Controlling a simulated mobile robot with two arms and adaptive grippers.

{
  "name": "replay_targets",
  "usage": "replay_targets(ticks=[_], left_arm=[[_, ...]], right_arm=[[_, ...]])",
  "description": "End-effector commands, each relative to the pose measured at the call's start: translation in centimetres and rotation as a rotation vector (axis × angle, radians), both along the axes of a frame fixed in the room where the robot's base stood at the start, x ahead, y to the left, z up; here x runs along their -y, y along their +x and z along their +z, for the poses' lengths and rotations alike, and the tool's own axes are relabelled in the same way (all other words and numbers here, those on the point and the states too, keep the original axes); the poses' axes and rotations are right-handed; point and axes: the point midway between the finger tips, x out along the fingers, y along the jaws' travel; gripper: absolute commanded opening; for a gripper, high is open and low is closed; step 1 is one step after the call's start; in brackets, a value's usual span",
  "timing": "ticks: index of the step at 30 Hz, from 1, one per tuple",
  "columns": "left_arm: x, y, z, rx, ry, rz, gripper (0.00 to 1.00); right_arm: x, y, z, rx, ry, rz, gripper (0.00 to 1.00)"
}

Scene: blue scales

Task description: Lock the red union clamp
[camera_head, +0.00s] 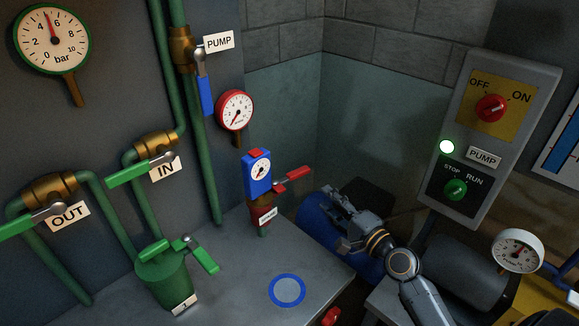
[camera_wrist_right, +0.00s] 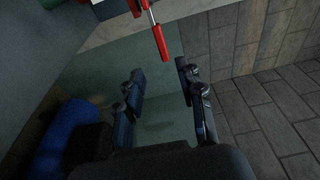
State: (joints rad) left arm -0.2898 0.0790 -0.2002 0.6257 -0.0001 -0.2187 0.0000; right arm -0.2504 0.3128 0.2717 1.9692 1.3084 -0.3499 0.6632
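The red union clamp (camera_head: 262,217) sits on a short green pipe below a blue gauge block (camera_head: 257,172) at the corner of the grey bench. Its red lever (camera_head: 293,179) sticks out to the right. In the right wrist view the lever (camera_wrist_right: 160,42) hangs at the top, beyond my fingertips. My right gripper (camera_head: 338,207) is to the right of and below the lever, apart from it. In the wrist view its two fingers (camera_wrist_right: 160,80) are spread with nothing between them. My left gripper is not in view.
A blue cylinder (camera_head: 312,222) lies behind my right gripper. A pump switch panel (camera_head: 492,130) stands at right. The bench top (camera_head: 235,262) carries a blue-ringed disc (camera_head: 287,290) and a green canister (camera_head: 165,278). Green pipes with valves line the left wall.

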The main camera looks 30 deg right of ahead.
Motion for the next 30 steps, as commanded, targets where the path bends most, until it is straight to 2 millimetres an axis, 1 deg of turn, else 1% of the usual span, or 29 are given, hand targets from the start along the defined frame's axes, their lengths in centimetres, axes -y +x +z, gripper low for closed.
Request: replay_targets(ticks=[2,5,8,11,15,21,25,30], left_arm=[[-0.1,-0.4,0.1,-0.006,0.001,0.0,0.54],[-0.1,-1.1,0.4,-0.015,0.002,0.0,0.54],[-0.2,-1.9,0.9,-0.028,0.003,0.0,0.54],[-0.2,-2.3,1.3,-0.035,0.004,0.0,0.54],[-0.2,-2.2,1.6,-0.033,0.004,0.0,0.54],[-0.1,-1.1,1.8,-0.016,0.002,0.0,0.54],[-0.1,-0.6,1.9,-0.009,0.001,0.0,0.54],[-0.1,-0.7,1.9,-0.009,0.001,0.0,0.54]], right_arm=[[0.0,0.3,0.1,0.0,0.001,0.0,0.38],[-0.2,1.4,0.2,0.002,0.001,-0.001,0.38],[-0.5,3.1,0.3,0.002,0.001,0.0,0.38],[-0.8,5.2,0.3,0.001,0.003,-0.001,0.38],[-1.3,8.3,0.2,0.002,0.002,-0.001,0.38],[-1.9,11.7,0.0,0.001,0.001,-0.001,0.38],[-2.1,13.0,-0.1,0.0,0.0,-0.001,0.38],[-2.2,13.6,-0.1,0.0,-0.001,0.0,0.38]])
